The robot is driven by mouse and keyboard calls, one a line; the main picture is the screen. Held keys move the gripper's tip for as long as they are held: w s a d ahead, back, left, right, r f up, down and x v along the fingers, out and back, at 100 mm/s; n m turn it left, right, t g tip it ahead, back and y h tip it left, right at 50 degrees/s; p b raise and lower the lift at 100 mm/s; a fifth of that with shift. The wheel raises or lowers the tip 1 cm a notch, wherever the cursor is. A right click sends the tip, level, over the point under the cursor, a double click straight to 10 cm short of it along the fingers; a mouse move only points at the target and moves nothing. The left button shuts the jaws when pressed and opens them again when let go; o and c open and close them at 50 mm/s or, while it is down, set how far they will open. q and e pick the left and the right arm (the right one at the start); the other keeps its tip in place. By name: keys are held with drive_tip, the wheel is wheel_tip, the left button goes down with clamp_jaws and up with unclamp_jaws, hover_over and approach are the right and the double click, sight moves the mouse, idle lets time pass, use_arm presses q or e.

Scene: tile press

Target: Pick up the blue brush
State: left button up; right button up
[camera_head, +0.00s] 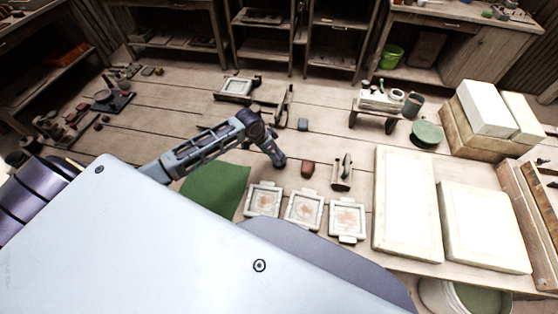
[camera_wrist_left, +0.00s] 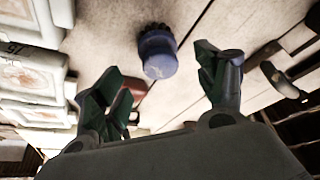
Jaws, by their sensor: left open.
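The blue brush (camera_head: 303,124) is a small blue-grey piece on the wooden table in the head view. In the left wrist view the brush (camera_wrist_left: 158,54) has a rounded blue body and dark bristles along one edge. It lies ahead of the gap between my left fingers, apart from both. My left gripper (camera_head: 278,161) hangs over the table to the left of the brush and nearer than it. In the wrist view the gripper (camera_wrist_left: 165,85) is open with nothing between its fingers. My right gripper is not in view.
A dark red block (camera_head: 307,170) and a small stand (camera_head: 342,172) are near the gripper. Several framed tiles (camera_head: 303,209) and a green mat (camera_head: 228,181) lie nearer. Large white slabs (camera_head: 407,210) fill the right. A press-like stand (camera_head: 285,105) is left of the brush.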

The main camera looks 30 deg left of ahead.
use_arm(q)
drive_tip(key=shift+x, duration=2.55)
drive_tip(key=shift+w, duration=0.1)
drive_tip(key=shift+c, duration=0.5)
drive_tip(key=c, duration=1)
